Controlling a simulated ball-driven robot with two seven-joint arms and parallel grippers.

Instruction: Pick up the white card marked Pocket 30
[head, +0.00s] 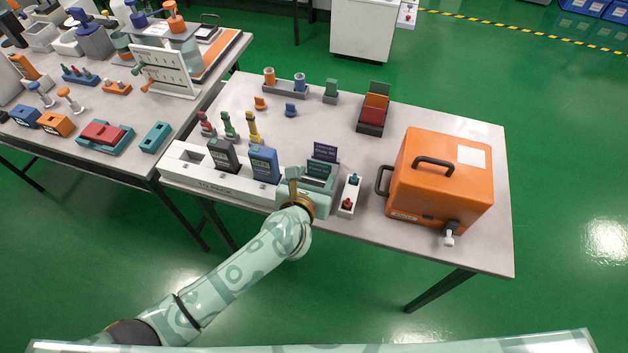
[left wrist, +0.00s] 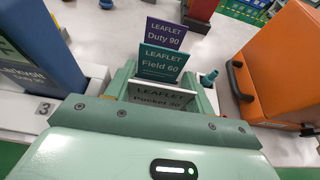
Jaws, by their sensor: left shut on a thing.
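The white card marked Pocket 30 (left wrist: 162,98) is the nearest of three leaflet cards in the left wrist view. My left gripper (left wrist: 158,84) is shut on it, with a pale green finger at each side. Behind it stand the teal Field 60 card (left wrist: 160,64) and the purple Duty 90 card (left wrist: 166,33). In the head view my left gripper (head: 303,190) hides the white card, while the teal card (head: 319,170) and purple card (head: 325,152) show just beyond it. I cannot tell whether the white card is clear of its holder. My right gripper is not in view.
To the left, a white rack (head: 190,178) holds a dark tester (head: 223,155) and a blue tester (head: 263,164). To the right are a small white box (head: 348,194) with red and teal knobs, and a large orange case (head: 440,185). The table's middle is mostly clear.

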